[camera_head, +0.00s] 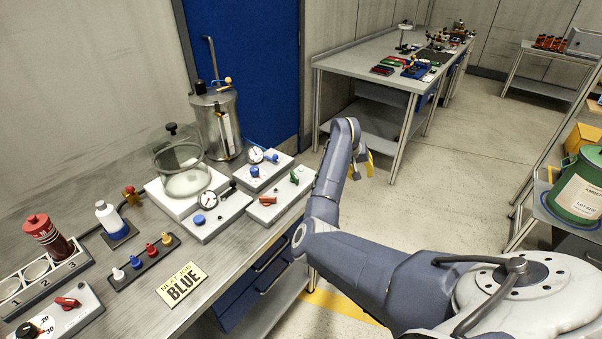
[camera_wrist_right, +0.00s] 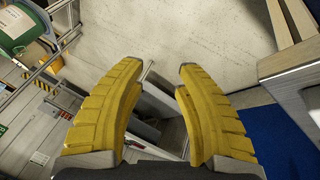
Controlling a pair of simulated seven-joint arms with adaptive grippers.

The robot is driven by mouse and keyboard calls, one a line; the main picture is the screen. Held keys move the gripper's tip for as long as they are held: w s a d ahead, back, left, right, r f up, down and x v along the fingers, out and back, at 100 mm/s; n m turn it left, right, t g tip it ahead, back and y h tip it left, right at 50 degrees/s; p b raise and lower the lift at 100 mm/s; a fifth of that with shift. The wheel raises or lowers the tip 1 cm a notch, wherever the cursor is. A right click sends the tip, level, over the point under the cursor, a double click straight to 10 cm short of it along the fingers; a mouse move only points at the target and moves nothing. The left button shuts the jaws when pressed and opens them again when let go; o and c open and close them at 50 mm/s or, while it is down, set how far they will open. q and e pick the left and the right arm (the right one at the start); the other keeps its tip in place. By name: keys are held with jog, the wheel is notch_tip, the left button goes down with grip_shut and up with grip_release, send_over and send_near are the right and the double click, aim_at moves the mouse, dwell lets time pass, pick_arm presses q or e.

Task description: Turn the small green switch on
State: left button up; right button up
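The small green switch (camera_head: 294,178) sits on a white control box (camera_head: 281,206) at the right end of the workbench, with a red switch (camera_head: 267,200) on the same box. My right gripper (camera_head: 361,166) is off to the right of that box, past the bench edge and apart from it, partly hidden behind my own wrist. In the right wrist view the gripper (camera_wrist_right: 160,72) has its two yellow fingers spread with nothing between them. The switch does not show in that view. My left gripper is not in view.
A second table (camera_head: 339,61) is at the back. A green drum (camera_head: 577,185) is at right. Open floor lies between.

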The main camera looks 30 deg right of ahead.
jog(key=w+a+r+n+y, duration=0.35)
jog(key=w+a+r, duration=0.45)
jog(key=a+r, duration=0.3)
notch_tip(320, 180, up, 8)
jog(key=n+y, duration=0.2)
jog(key=n, duration=0.1)
send_over(293, 172)
jog(key=f, duration=1.7)
jog(key=shift+w+f, duration=0.1)
jog(key=shift+w, duration=0.1)
jog(key=shift+c, duration=0.3)
grip_shut()
